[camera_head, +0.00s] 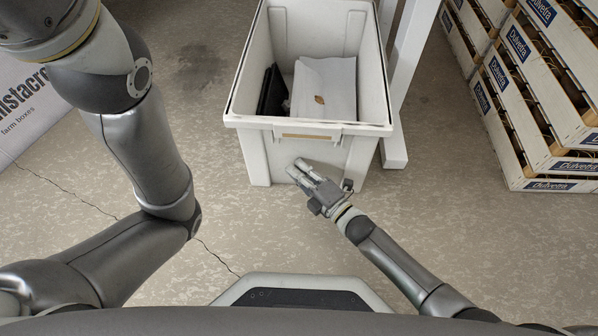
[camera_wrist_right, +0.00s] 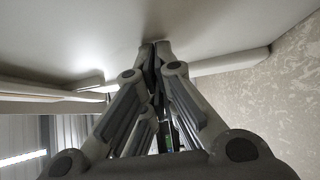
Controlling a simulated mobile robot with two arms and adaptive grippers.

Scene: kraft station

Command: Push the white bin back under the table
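The white bin (camera_head: 262,158) stands on the floor at top centre in the head view, its near wall facing me. It holds a pale envelope-like packet (camera_head: 325,88) and a dark flat item (camera_head: 272,92). My right gripper (camera_head: 298,172) is at the lower part of the bin's near wall. In the right wrist view its two fingers (camera_wrist_right: 155,46) are together with nothing seen between them. Their tips are at a white surface (camera_wrist_right: 230,30), which looks like the bin wall; I cannot tell whether they touch. My left arm shows, but its gripper is out of view.
A white table leg with a foot (camera_head: 396,150) stands just right of the bin. Stacked wooden crates (camera_head: 545,130) are at the far right. A white printed box (camera_head: 28,115) is at the left. The floor in front of the bin is bare.

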